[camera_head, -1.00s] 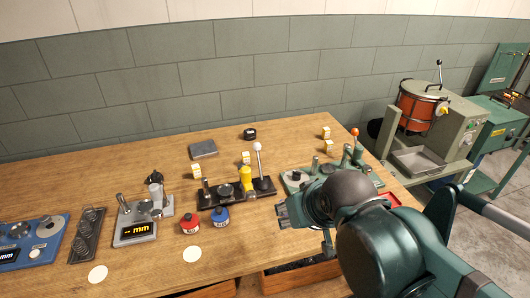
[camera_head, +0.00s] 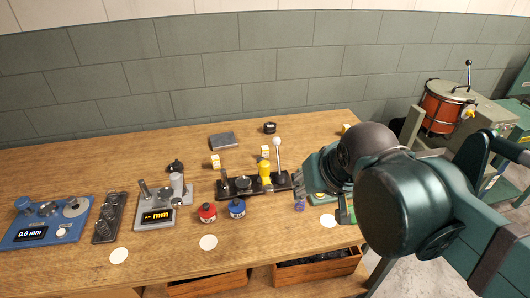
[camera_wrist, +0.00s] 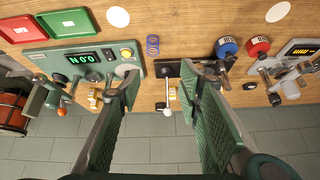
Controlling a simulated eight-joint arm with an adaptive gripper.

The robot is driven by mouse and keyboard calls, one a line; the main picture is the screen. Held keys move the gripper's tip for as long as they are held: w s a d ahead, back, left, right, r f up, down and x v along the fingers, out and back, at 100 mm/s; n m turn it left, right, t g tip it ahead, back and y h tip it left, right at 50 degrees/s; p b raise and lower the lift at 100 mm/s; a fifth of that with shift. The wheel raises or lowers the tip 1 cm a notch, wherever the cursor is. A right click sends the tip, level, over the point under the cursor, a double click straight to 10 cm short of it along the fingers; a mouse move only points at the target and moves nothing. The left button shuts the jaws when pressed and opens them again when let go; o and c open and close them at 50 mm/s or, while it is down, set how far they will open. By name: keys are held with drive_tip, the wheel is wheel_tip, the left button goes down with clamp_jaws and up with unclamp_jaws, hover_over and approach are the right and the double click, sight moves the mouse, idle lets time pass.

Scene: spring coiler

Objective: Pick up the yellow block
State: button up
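No single plain yellow block stands out. Several small yellow-and-white boxes stand on the wooden bench: a left box (camera_head: 215,161), a middle box (camera_head: 265,152) and a right box (camera_head: 346,128) partly hidden by my arm. My gripper (camera_head: 318,172) is above the bench, right of the black device. Small yellow-and-white boxes (camera_wrist: 95,97) lie beyond the fingers, partly hidden.
A white-knobbed lever (camera_head: 278,143) rises from the black device. Red (camera_head: 207,211) and blue (camera_head: 236,207) bottles stand in front of it. A green display device (camera_wrist: 85,60) is near my gripper. A grey box (camera_head: 222,141) lies at the back. The front left bench has free room.

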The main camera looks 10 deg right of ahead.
drive_tip(key=w+r+m+g+p, duration=0.1)
drive_tip(key=w+r+m+p, duration=0.3)
drive_tip(key=w, duration=0.4)
drive_tip(key=m+g+h+p, duration=0.4)
drive_tip(key=m+g+p, duration=0.2)
drive_tip(key=m+p, duration=0.7)
hover_over(264, 148)
drive_tip(key=a, duration=0.3)
wheel_tip(264, 148, down, 5)
wheel_tip(264, 148, down, 8)
drive_tip(key=shift+d, duration=0.15)
drive_tip(key=shift+w, duration=0.1)
drive_tip(key=shift+b+x, duration=0.3)
drive_tip(key=shift+x, duration=1)
drive_tip(key=shift+d, duration=0.1)
